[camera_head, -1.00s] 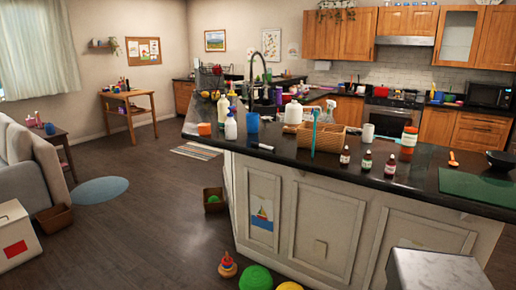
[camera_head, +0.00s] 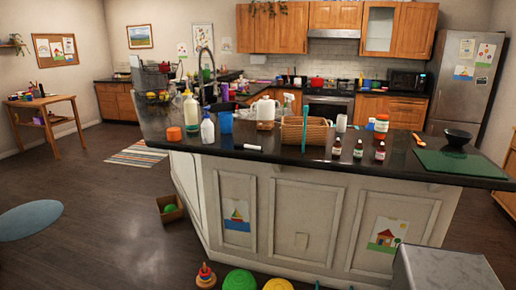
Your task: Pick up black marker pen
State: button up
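A small slim pen-like thing, mostly white with a dark end, lies flat near the front edge of the dark island counter; it looks like the marker pen (camera_head: 252,147). It is too small to make out in detail. It lies in front of a blue cup (camera_head: 226,122) and to the right of a white bottle (camera_head: 207,129). Nothing is touching it that I can see. My gripper is not in view.
A wicker basket (camera_head: 305,133), small dark bottles (camera_head: 358,149) and a green mat (camera_head: 461,165) stand or lie further right on the counter (camera_head: 290,156). A ring toy (camera_head: 205,275) and a green dome (camera_head: 239,280) are on the floor before the island. Open floor lies left.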

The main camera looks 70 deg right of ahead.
aim_at(240, 145)
jog(key=z, duration=0.85)
jog(key=i, duration=0.9)
jog(key=z, duration=0.4)
